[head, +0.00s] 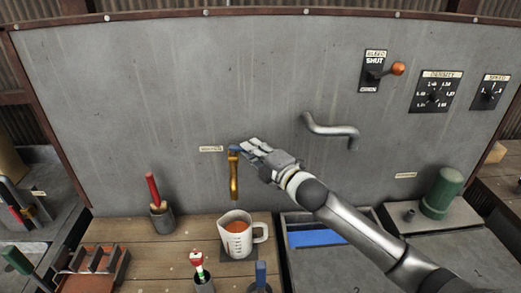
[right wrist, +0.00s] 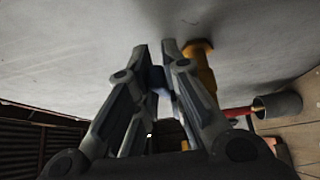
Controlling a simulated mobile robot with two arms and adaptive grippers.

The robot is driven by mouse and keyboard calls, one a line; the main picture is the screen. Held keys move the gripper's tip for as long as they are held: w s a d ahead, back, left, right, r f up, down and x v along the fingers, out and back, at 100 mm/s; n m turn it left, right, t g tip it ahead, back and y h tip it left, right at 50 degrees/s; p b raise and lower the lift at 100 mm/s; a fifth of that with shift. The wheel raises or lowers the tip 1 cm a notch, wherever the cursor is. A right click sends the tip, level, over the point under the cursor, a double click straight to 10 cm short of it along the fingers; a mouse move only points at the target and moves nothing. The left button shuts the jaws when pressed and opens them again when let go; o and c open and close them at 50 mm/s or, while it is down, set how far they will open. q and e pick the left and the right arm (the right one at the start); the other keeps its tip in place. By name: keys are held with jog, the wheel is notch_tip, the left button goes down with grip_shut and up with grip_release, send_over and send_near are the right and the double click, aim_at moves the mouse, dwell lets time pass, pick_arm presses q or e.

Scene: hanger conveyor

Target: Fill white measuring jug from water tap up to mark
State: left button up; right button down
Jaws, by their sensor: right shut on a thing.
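The white measuring jug (head: 234,243) stands upright on a dark square on the wooden bench, its handle to the right. Something orange-brown shows inside it; its level against the marks is hard to read. A brass tap (head: 234,178) on the grey wall points down above the jug. I cannot make out a stream. My right gripper (head: 243,149) is at the top of the tap, shut on its blue handle (right wrist: 157,79), which shows between the fingers in the right wrist view. The brass tap (right wrist: 203,66) is beside the fingers there. My left gripper is not in view.
A bent steel spout (head: 333,130) sticks out right of the tap, near my right arm. A cup with a red-handled tool (head: 153,190) stands left of the jug. A red-and-white topped item (head: 198,262) stands in front. A green cylinder (head: 442,190) is at the right.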

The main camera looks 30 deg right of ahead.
jog(key=shift+s+a+f+m+h, duration=0.1)
jog(key=shift+s+a+m+h, duration=0.1)
jog(key=shift+m+h, duration=0.3)
jog(key=shift+s+a+m+h, duration=0.15)
jog(key=shift+m+h, duration=0.15)
jog(key=shift+h, duration=0.4)
jog(key=shift+d, duration=0.1)
jog(key=c, duration=1.5)
grip_release()
jog(key=shift+s+d, duration=0.15)
jog(key=shift+s, duration=2.85)
jog(key=shift+s+d, duration=0.15)
jog(key=shift+s, duration=2.85)
